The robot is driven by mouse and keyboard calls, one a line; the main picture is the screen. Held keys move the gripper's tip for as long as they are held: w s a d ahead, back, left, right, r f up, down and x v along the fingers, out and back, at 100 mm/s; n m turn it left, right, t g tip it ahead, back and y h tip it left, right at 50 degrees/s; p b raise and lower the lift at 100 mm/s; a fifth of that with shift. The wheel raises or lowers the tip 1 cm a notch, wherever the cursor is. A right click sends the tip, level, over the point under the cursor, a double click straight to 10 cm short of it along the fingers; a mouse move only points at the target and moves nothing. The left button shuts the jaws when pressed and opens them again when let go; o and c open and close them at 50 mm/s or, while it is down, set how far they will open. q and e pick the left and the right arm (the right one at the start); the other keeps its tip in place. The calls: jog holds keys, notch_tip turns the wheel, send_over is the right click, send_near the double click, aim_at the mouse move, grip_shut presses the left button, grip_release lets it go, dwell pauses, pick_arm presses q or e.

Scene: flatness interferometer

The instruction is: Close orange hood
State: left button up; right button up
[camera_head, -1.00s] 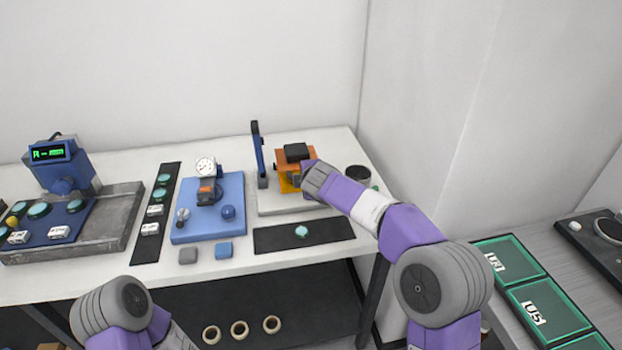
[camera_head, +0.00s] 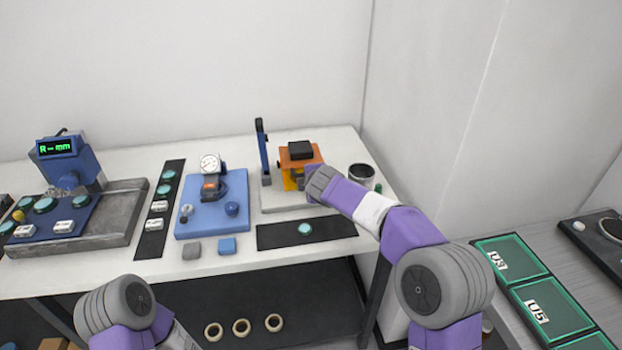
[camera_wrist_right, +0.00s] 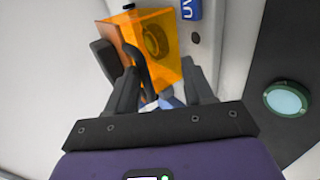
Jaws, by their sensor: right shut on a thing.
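The orange see-through hood (camera_head: 316,157) stands on the pale base (camera_head: 285,204) of the device at the back right of the table. A black block sits on its top. My right gripper (camera_head: 306,182) is at the hood's front, and its fingers are mostly hidden by my own arm in the head view. In the right wrist view, the hood (camera_wrist_right: 172,42) is just beyond my right gripper (camera_wrist_right: 160,88). A dark curved handle (camera_wrist_right: 138,62) on the hood runs down between the fingers, which are shut on it. My left gripper is out of view.
A blue upright post (camera_head: 262,150) stands left of the hood, and a dark cup (camera_head: 361,175) right of it. A black mat (camera_head: 335,228) with a teal disc (camera_head: 305,229) lies in front.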

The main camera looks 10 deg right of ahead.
jog(key=shift+s+d+f, duration=0.1)
jog(key=shift+s+f, duration=0.05)
jog(key=shift+f, duration=0.45)
jog(key=shift+s+r, duration=0.3)
jog(key=shift+r, duration=0.1)
jog(key=v, duration=0.7)
jog(key=shift+w+r+p, duration=0.2)
jog(key=shift+r+p, duration=0.1)
jog(key=shift+r, duration=0.05)
